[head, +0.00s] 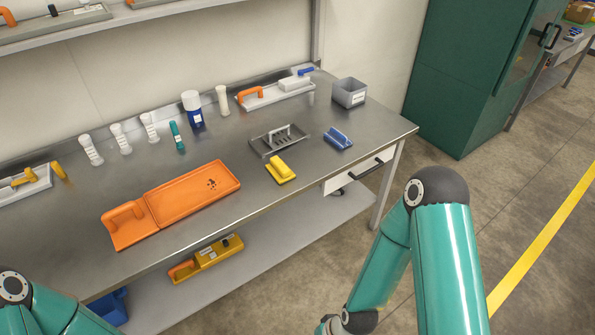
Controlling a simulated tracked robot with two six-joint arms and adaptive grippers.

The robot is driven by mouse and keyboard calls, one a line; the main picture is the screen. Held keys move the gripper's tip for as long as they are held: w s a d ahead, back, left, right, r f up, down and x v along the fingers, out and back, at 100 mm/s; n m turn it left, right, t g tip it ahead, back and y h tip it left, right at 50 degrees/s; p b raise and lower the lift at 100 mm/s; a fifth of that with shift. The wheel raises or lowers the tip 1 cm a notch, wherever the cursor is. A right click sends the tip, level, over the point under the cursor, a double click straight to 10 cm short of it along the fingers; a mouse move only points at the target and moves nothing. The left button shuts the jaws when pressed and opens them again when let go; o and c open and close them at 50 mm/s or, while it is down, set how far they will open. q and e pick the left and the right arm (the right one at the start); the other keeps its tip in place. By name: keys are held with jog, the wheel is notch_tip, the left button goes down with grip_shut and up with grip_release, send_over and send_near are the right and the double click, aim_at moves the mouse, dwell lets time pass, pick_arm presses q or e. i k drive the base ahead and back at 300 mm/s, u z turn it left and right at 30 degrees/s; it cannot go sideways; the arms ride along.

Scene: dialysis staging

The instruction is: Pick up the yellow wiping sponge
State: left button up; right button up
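The yellow wiping sponge (281,171) lies on the steel table near its front edge, right of the table's middle. It has a raised grip on top and nothing touches it. My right arm shows at the lower right, apart from the sponge and in front of the table; its gripper is out of the picture. Only a link of my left arm shows in the bottom left corner, and its gripper is out of view too.
A blue sponge-like block (338,139) and a grey rack (280,140) sit close by the sponge. An orange tray (190,196) lies to its left. The front strip of the table (262,202) is bare.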

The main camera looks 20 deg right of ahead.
aim_at(281, 173)
jog(key=z, duration=0.55)
jog(key=i, duration=1.15)
jog(key=u, duration=2.25)
jog(key=k, duration=1)
jog(key=z, duration=0.45)
